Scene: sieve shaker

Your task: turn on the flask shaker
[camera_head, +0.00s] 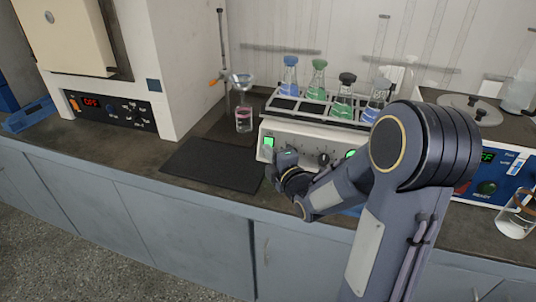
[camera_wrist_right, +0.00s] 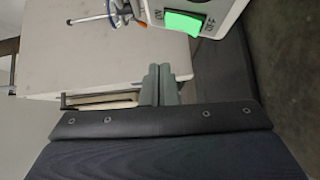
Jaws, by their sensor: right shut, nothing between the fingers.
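The flask shaker (camera_head: 325,135) is a white box on the bench with a rack of stoppered flasks on top. Its green rocker switch (camera_head: 268,142) is lit, at the left end of the front panel. The right wrist view shows the switch (camera_wrist_right: 183,24) close up, between ON and OFF labels. My right gripper (camera_head: 284,157) is in front of the panel, just right of and below the switch. In the wrist view its fingers (camera_wrist_right: 160,70) are together and empty, apart from the switch. My left gripper is not in view. My right arm hides part of the panel.
A dark mat (camera_head: 212,165) lies left of the shaker. An oven-like unit (camera_head: 112,108) with a red display stands at far left. A funnel stand (camera_head: 225,75) with a beaker (camera_head: 244,119) is behind. A blue-panelled device (camera_head: 488,190) and a glass vessel (camera_head: 515,220) are at right.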

